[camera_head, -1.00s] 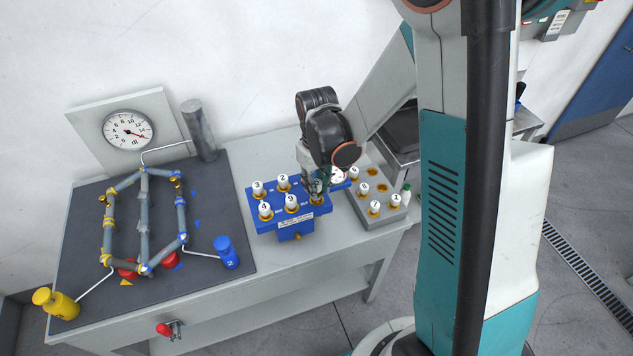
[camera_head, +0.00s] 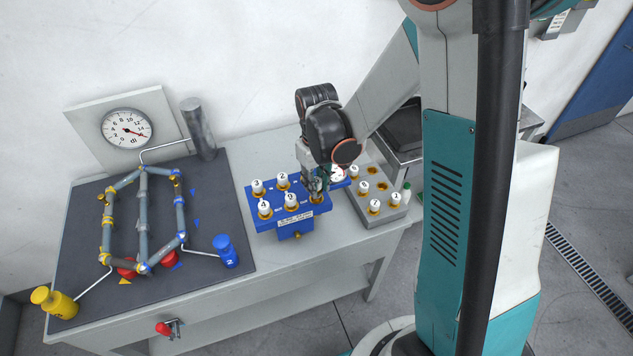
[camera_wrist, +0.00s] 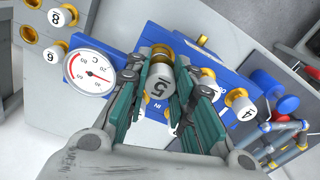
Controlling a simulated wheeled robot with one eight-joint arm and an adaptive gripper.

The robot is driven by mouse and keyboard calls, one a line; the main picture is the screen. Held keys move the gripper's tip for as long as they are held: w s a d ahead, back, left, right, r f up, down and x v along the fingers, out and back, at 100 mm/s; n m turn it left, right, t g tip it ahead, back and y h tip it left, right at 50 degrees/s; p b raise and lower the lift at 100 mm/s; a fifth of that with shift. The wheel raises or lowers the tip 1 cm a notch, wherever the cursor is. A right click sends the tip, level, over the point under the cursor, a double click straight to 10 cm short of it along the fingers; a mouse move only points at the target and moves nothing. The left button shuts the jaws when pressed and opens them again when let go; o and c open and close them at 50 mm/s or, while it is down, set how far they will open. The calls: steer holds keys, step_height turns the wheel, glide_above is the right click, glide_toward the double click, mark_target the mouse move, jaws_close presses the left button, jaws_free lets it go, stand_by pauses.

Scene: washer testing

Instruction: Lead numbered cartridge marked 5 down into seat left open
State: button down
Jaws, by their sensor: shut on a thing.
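The cartridge marked 5 (camera_wrist: 158,86) is a white cylinder held between the teal fingers of my gripper (camera_wrist: 165,100), as the wrist view shows. A brass ring (camera_wrist: 161,51) shows at its edge. In the head view my gripper (camera_head: 317,185) is at the right front part of the blue block (camera_head: 262,225), beside the cartridge marked 9 (camera_head: 290,200). Cartridges marked 3 (camera_head: 257,187), 2 (camera_head: 282,180) and 4 (camera_head: 264,209) stand in the block. The fingers hide the seat below; I cannot tell how deep the cartridge sits.
A white round dial (camera_wrist: 88,75) is close beside the fingers. A grey tray (camera_head: 378,222) with several numbered cartridges is to the right. A dark board (camera_head: 85,225) with pipework and a gauge (camera_head: 127,129) is at left. Bare table lies in front of the tray.

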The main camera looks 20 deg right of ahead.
mark_target(317, 181)
stand_by(0.4)
steer(key=shift+f+b, duration=1.8)
steer(key=c, duration=1.3)
jaws_free()
steer(key=shift+r, duration=0.15)
step_height(317, 181, up, 12)
steer(key=shift+f, duration=0.25)
step_height(317, 181, up, 7)
steer(key=p, duration=0.5)
steer(key=shift+r, duration=0.15)
